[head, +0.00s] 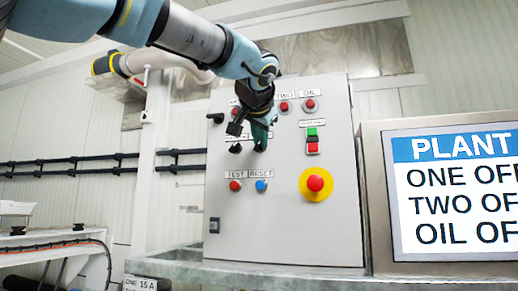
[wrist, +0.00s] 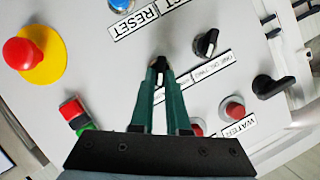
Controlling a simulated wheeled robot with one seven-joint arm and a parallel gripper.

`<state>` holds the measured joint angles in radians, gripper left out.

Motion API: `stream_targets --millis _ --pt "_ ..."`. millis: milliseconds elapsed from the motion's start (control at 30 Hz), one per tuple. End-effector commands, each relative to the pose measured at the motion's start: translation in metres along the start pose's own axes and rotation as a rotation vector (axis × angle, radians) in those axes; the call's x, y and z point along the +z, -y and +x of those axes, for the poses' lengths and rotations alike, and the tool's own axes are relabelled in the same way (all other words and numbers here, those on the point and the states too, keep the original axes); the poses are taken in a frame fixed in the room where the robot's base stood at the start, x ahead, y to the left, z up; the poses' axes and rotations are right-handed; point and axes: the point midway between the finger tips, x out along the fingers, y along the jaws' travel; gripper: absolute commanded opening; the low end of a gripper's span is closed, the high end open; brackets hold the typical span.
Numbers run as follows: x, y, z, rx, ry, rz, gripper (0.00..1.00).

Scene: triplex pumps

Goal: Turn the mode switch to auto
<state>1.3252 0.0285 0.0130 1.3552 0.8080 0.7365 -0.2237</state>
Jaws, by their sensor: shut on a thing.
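The grey control panel (head: 285,235) faces me in the head view. Two black selector knobs sit in its middle row. The left knob (head: 235,148) is free, and it also shows in the wrist view (wrist: 206,43) with a white pointer mark. My gripper (head: 261,142) is at the right knob. In the wrist view its green fingers (wrist: 161,76) are closed around that black knob (wrist: 158,64), whose white mark shows between the fingertips. The fingers hide most of this knob and its label, so I cannot read which one is the mode switch.
Below the knobs are a red TEST button (head: 235,185) and a blue RESET button (head: 261,185). A red emergency button (head: 315,183) on a yellow disc is to the right. A black handle (wrist: 275,87) juts out at the panel's side. A plant screen (head: 455,190) stands right.

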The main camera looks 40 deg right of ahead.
Motion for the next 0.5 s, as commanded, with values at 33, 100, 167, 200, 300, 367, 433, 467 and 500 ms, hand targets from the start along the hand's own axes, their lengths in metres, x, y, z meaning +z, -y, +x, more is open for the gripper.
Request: stream_targets --millis 33,100,167,200,300,367,433,467,500 --pt "0.0029 -0.0028 0.0016 -0.011 0.0 0.028 0.0" --pt "0.0029 -0.0029 0.0016 -0.027 0.001 0.065 0.0" --pt "0.0026 -0.003 0.0013 -0.039 0.001 0.094 0.0" --pt "0.0023 -0.0031 0.0012 -0.045 0.001 0.109 0.0" --pt "0.0018 -0.0028 0.001 -0.06 0.001 0.143 0.0" --pt "0.0016 -0.003 0.0008 -0.065 0.001 0.157 0.0" --pt "0.0013 -0.003 0.0006 -0.071 0.001 0.17 0.0" --pt "0.0013 -0.003 0.0006 -0.072 0.001 0.174 0.0" --pt "0.0011 -0.0031 0.0005 -0.074 0.002 0.178 0.0"
